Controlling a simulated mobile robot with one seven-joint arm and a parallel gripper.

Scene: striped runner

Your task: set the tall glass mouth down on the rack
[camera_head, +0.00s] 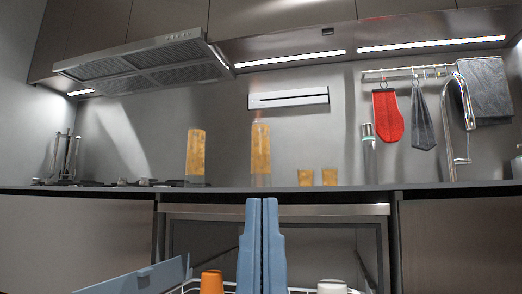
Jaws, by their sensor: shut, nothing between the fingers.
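Two tall amber-patterned glass vessels stand upright on the dark counter: one left of centre (195,152) with a flat top, and one nearer the middle (260,152) with a narrower top. I cannot tell for certain which is the tall glass. My gripper (262,202) shows as two blue-grey fingers at the bottom centre, side by side and shut, with nothing held. It is in front of and below the counter edge. White wire of the rack (296,291) shows at the bottom edge, mostly cut off and partly hidden by the gripper.
An orange cup (212,282) and a white cup (332,286) are low at the rack. Two short amber glasses (305,177) (329,177) stand on the counter (430,187). A hob (110,182) is left, a tap (462,120) right. A blue panel (140,277) lies lower left.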

